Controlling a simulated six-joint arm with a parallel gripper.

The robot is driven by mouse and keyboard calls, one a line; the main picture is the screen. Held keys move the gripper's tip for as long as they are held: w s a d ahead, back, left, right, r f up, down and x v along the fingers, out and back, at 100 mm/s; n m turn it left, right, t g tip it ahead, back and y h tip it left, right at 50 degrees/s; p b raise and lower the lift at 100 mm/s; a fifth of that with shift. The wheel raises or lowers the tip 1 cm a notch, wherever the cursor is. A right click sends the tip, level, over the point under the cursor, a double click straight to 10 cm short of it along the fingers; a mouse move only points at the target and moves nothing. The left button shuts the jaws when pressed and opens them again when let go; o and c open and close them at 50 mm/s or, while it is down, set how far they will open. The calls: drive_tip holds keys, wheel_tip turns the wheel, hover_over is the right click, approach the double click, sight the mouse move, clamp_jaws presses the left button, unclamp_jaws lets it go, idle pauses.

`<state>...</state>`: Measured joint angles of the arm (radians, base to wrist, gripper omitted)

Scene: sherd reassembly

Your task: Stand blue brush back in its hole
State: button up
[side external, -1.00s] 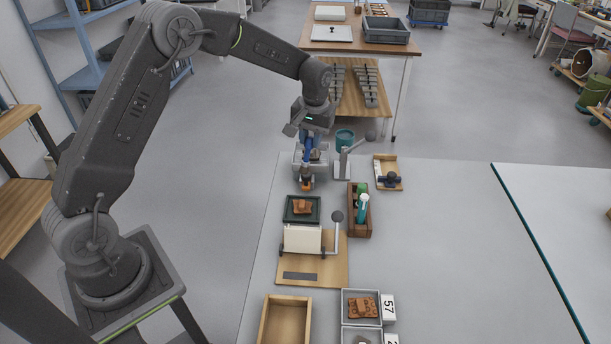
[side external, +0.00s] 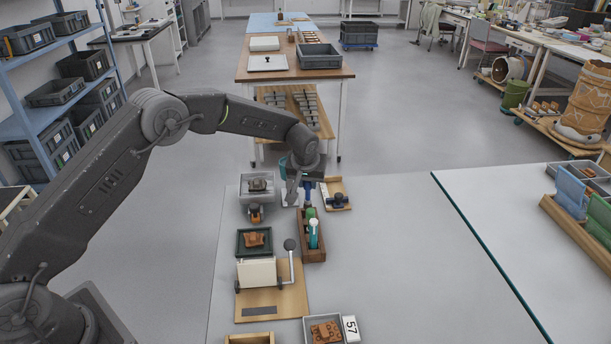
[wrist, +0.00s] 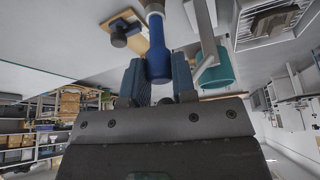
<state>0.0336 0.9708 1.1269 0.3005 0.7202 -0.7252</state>
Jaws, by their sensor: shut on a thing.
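My gripper (side external: 306,182) is shut on the blue brush (wrist: 158,58) in the wrist view, with a finger on each side of its blue handle. In the side view the blue brush (side external: 308,196) hangs below the fingers, roughly upright, at the far end of the brown wooden holder (side external: 312,254). I cannot tell whether its lower end is inside a hole or above it. A green item (side external: 310,213) and a teal one (side external: 314,236) stand in the holder, close to the blue brush. The holder's far hole is hidden.
A green tray (side external: 254,242) holds a sherd. A lever stand (side external: 257,272) is nearer.

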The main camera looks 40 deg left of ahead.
sight(307, 191)
drive_tip(key=shift+f, duration=2.45)
drive_tip(key=shift+f, duration=0.3)
drive_tip(key=o, duration=1)
drive_tip(key=v, duration=1.3)
drive_tip(key=shift+s+r, duration=0.15)
drive_tip(key=shift+r, duration=0.2)
